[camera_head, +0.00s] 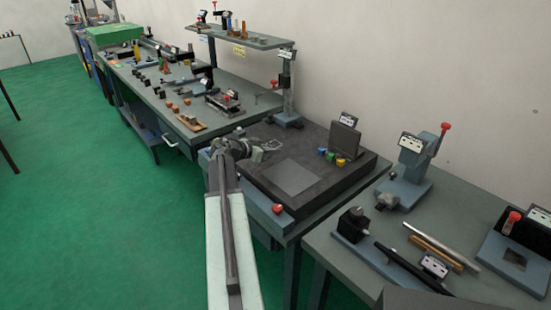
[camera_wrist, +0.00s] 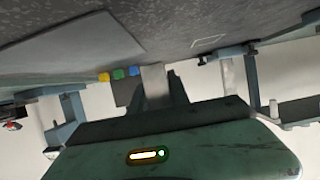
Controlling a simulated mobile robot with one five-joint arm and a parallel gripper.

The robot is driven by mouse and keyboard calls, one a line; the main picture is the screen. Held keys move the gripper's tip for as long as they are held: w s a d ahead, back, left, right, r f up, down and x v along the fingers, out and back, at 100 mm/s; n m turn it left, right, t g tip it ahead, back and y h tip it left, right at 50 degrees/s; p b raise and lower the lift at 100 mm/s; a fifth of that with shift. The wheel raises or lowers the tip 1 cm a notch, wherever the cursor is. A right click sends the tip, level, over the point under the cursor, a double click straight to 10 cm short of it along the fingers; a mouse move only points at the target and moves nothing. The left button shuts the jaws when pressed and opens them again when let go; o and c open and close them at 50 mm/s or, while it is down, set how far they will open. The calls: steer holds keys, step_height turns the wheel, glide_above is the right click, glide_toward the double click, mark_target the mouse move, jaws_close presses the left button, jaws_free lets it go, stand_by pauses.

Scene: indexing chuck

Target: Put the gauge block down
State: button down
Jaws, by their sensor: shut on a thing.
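My gripper (camera_head: 254,152) is over the left rear part of the dark granite plate (camera_head: 318,198) in the head view. In the wrist view my gripper (camera_wrist: 158,90) is shut on a plain light-grey piece, the gauge block (camera_wrist: 153,78), with a dark finger beside it. The block's far end points at the plate; I cannot tell whether it touches. A white outlined rectangle (camera_wrist: 208,42) is marked on the plate, to the right of the block in the wrist view. In the head view the block is hard to tell from the gripper.
A grey square pad (camera_head: 291,178) lies on the plate. Blue, green and yellow pieces (camera_head: 331,156) stand by a dark upright block with a label (camera_head: 344,135). A post stand (camera_head: 287,95) is behind the gripper. A red knob (camera_head: 278,209) is at the front edge.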

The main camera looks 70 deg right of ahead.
mark_target(276, 160)
steer(key=shift+s+d, duration=0.25)
steer(key=shift+d, duration=0.35)
steer(key=f+b, duration=0.2)
steer(key=d+f+b, duration=0.1)
steer(key=f+b, duration=0.1)
steer(key=shift+s+f, duration=0.1)
steer(key=shift+s, duration=0.05)
steer(key=shift+r, duration=0.25)
steer(key=shift+f, duration=0.25)
steer(key=c, duration=1.3)
jaws_free()
steer(key=shift+r, duration=0.1)
steer(key=shift+o, duration=0.2)
steer(key=shift+r, duration=0.1)
